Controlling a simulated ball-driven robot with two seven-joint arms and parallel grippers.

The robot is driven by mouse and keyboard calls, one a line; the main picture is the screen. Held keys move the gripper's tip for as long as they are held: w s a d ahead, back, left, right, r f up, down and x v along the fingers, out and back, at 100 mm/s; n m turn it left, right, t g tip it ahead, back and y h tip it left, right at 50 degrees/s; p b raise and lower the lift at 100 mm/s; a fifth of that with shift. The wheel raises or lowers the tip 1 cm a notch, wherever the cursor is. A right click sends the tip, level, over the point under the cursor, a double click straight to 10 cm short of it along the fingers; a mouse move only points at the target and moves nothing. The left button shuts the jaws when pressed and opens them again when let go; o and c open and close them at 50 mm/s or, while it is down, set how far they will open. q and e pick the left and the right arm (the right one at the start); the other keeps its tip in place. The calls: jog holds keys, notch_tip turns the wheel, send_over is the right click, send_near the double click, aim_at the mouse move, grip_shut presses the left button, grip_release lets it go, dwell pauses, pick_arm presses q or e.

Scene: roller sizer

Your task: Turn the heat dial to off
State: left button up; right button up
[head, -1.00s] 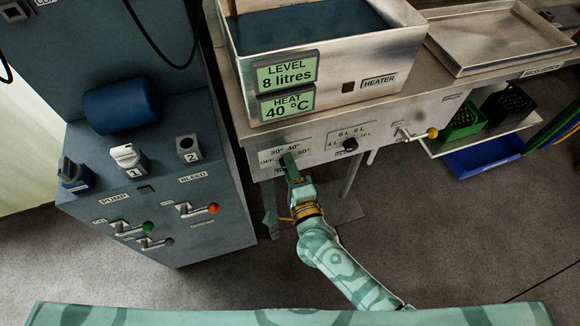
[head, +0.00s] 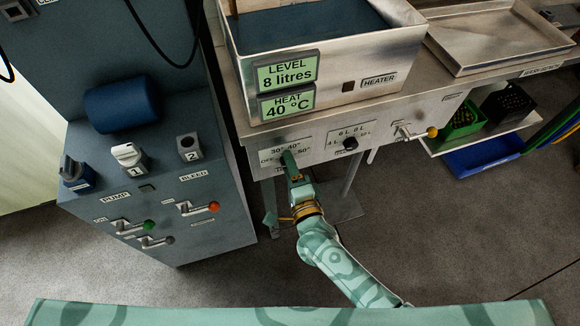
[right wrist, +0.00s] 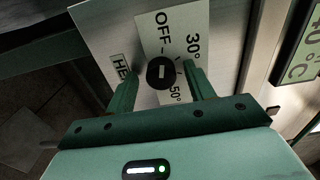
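The heat dial is a round black knob with a short white mark (right wrist: 160,73), on a pale plate marked OFF, 30° and 50° in the right wrist view. Which setting the mark points to is hard to tell. My right gripper (right wrist: 161,66) is open, one finger on each side of the knob, with a gap showing on both sides. In the head view my right gripper (head: 288,157) reaches the dial plate (head: 268,156) and hides the knob. The heat display (head: 287,103) reads 40 °C. My left gripper is out of view.
The level display (head: 286,72) reads 8 litres. Right of the heat plate are a level dial (head: 350,144) and a yellow-tipped lever (head: 415,134). A blue pump cabinet (head: 215,235) with levers stands to the left. The floor beneath the bench's front is mostly open.

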jog(key=p+v, duration=0.3)
jog(key=v, duration=1.3)
jog(key=shift+s, duration=0.25)
